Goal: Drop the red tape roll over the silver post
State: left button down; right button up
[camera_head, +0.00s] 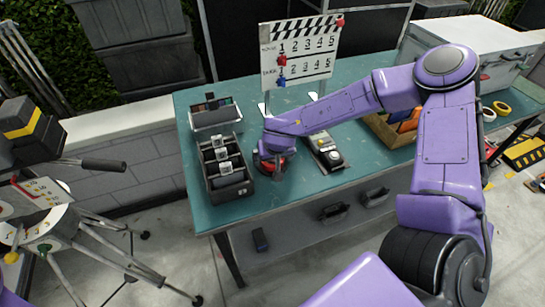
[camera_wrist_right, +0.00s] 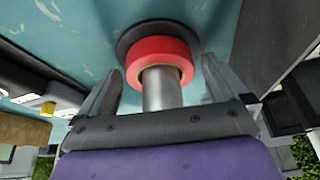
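The red tape roll (camera_wrist_right: 160,52) is around the silver post (camera_wrist_right: 162,88) in the right wrist view, low down by the dark round base (camera_wrist_right: 130,38). I cannot tell if it lies fully flat on the base. My right gripper (camera_wrist_right: 163,68) is open, with one finger on each side of the post and a gap between the fingers and the roll. In the head view my right gripper (camera_head: 270,158) is low over the teal table, and only a bit of the red roll (camera_head: 284,162) shows beside it; the post is mostly hidden there. My left gripper is out of view.
A dark organiser (camera_head: 211,172) stands left of my right gripper, and a grey device (camera_head: 325,152) lies to its right. A clapperboard (camera_head: 298,70) stands behind. A wooden box (camera_head: 385,133) and yellow tape rolls (camera_head: 501,108) are farther right. The table's front edge is close.

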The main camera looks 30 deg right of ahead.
jog(key=shift+r, duration=0.1)
jog(key=v, duration=1)
jog(key=shift+p, duration=0.3)
jog(key=shift+a+r, duration=0.1)
